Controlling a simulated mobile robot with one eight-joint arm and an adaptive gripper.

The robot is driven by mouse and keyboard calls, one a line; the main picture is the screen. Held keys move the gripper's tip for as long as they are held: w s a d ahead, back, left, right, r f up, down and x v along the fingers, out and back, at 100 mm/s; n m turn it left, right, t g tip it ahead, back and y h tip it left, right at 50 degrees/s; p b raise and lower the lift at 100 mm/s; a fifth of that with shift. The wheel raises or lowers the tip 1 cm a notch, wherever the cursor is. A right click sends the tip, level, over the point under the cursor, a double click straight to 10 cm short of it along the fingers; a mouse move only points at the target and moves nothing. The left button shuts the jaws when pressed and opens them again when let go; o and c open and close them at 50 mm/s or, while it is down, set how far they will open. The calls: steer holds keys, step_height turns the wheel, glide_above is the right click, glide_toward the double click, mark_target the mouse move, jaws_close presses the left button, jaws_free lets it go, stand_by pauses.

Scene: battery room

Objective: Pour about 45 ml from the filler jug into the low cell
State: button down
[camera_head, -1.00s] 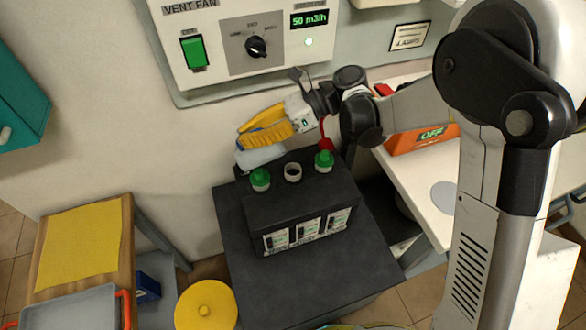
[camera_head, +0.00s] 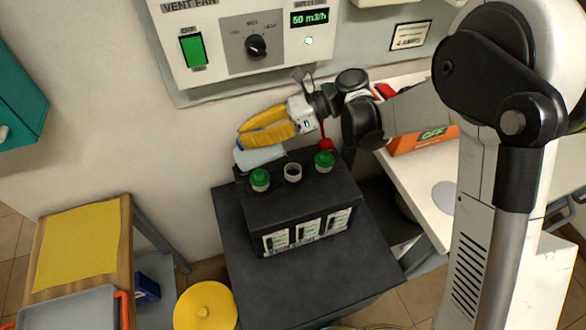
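The black battery (camera_head: 300,205) stands on a dark cabinet. On its top are two green caps, one on the left cell (camera_head: 260,179) and one on the right cell (camera_head: 324,160). Three level windows show on the front. My gripper (camera_head: 243,140), with yellow fingers, is behind and above the battery's left rear. A pale, translucent vessel, apparently the filler jug (camera_head: 259,157), is just below the fingers and partly hidden. I cannot tell whether the fingers grip it. No stream of liquid is visible.
The vent fan panel (camera_head: 245,40) is on the wall behind my gripper. A red item (camera_head: 325,144) is at the battery's back right. A white bench (camera_head: 415,185) bears an orange box (camera_head: 420,140). A yellow round lid (camera_head: 205,305) is below left. The cabinet front is clear.

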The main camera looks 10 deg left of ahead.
steer(key=a+t+h+p, duration=0.1)
steer(key=p, duration=0.1)
steer(key=s+a+r+h+p, duration=0.1)
steer(key=h+p, duration=0.1)
steer(key=shift+s+t+p, duration=0.2)
steer(key=shift+t+p, duration=0.2)
steer(key=shift+f, duration=0.2)
steer(key=shift+w+h, duration=0.2)
steer(key=shift+h, duration=0.2)
steer(key=shift+s+a+f+t+h+p, duration=0.1)
steer(key=shift+s+a+t+h+p, duration=0.1)
steer(key=shift+t+h+p, duration=0.35)
steer(key=shift+s+h+p, duration=0.1)
steer(key=shift+h+p, duration=0.15)
steer(key=shift+p, duration=0.05)
steer(key=shift+f, duration=0.2)
steer(key=shift+r, duration=0.1)
